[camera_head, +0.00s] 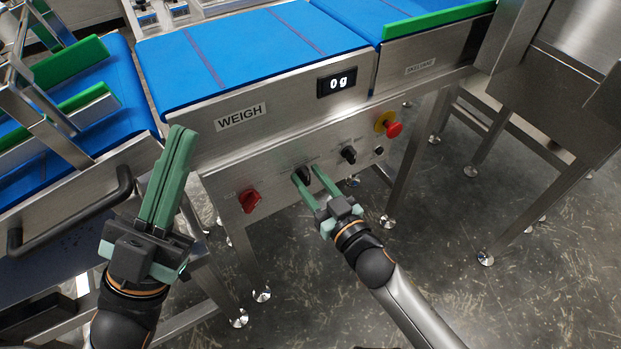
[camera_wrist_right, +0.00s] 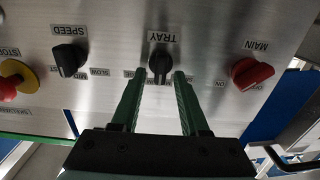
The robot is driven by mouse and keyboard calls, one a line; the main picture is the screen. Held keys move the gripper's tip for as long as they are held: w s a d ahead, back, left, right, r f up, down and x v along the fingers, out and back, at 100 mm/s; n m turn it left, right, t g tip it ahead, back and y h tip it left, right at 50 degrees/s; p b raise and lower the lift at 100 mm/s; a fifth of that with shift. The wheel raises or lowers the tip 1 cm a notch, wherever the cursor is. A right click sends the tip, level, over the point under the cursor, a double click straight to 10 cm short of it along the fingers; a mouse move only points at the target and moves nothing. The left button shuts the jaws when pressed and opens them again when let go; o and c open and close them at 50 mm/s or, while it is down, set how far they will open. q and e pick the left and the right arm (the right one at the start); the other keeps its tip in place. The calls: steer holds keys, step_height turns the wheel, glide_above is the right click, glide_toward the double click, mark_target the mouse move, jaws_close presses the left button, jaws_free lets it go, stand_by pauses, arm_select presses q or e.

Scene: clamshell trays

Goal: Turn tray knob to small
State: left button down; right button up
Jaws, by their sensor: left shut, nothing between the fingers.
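The black tray knob (camera_wrist_right: 160,64) sits on the steel panel below its TRAY label in the right wrist view, where the lettering appears upside down. In the head view the tray knob (camera_head: 303,174) is partly covered by my right gripper. My right gripper (camera_head: 307,173) is open, with its green fingers pointing at the panel. In the right wrist view the fingertips (camera_wrist_right: 159,78) stand on either side of the knob's lower end, with gaps showing; contact is not visible. Small labels beside the knob are partly hidden. My left gripper (camera_head: 182,130) is shut and empty, away from the knob.
A red main switch (camera_head: 249,200) is left of the tray knob in the head view. The black speed knob (camera_head: 348,154) and red stop button (camera_head: 393,129) are to its right. The weigh display (camera_head: 343,82) reads 0 g. A black handle (camera_head: 70,215) is near my left gripper.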

jaws_close()
steer(key=shift+n, duration=0.4)
steer(key=n+p, duration=0.1)
steer(key=n, duration=0.1)
steer(key=shift+s+a+n, duration=0.1)
steer(key=shift+a+n, duration=0.05)
steer(key=shift+n, duration=0.25)
steer(key=n, duration=0.2)
steer(key=n+p, duration=0.1)
steer(key=n, duration=0.2)
steer(key=shift+s+a+f, duration=0.15)
steer(key=shift+a, duration=0.05)
steer(key=shift+n, duration=0.3)
steer(key=shift+o, duration=0.5)
jaws_free()
